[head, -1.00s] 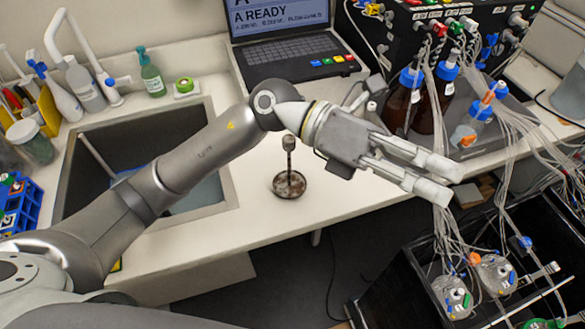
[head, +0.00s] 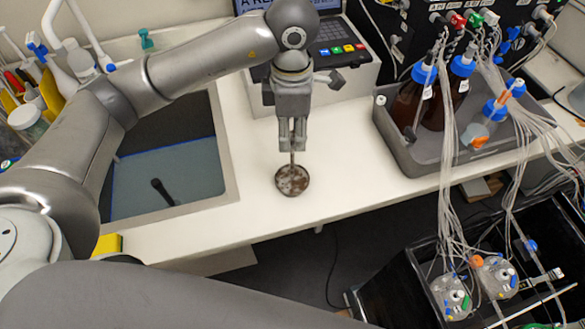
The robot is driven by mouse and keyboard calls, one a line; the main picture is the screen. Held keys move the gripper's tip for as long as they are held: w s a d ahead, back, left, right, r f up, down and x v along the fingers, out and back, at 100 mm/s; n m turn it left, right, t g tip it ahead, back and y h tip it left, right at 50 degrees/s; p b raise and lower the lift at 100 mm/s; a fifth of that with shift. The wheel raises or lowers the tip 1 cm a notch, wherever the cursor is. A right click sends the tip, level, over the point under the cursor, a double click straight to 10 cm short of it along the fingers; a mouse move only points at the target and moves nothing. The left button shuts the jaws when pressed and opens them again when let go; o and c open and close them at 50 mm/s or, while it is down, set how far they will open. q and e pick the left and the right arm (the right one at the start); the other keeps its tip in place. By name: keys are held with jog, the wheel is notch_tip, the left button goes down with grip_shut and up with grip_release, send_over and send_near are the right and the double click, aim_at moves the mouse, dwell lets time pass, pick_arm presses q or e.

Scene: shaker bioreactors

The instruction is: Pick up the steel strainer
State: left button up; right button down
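The steel strainer (head: 292,181) is a round, brown-stained metal disc on a thin upright stem. It is at the white counter, to the right of the sink. My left gripper (head: 292,147) points straight down over it, with one finger on each side of the stem. The fingers look close together and hide the thicker top of the handle. I cannot tell whether they press on it. I cannot see clear space under the disc. My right gripper is not in view.
The sink (head: 228,150), holding a dark object, is at left. A laptop (head: 338,50) stands behind the gripper. A grey tray (head: 400,150) with bottles and tubing is at right. The black box (head: 400,270) with tubed vessels is at lower right. Counter around the strainer is clear.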

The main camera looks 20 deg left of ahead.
aim_at(292, 162)
pick_arm(q)
jog(key=shift+f, duration=0.65)
jog(key=shift+f+p, duration=0.35)
jog(key=shift+p, duration=0.15)
notch_tip(292, 162, down, 4)
jog(key=shift+w+f+p, duration=0.1)
jog(key=shift+f+p, duration=0.15)
jog(key=shift+p, duration=0.8)
grip_shut()
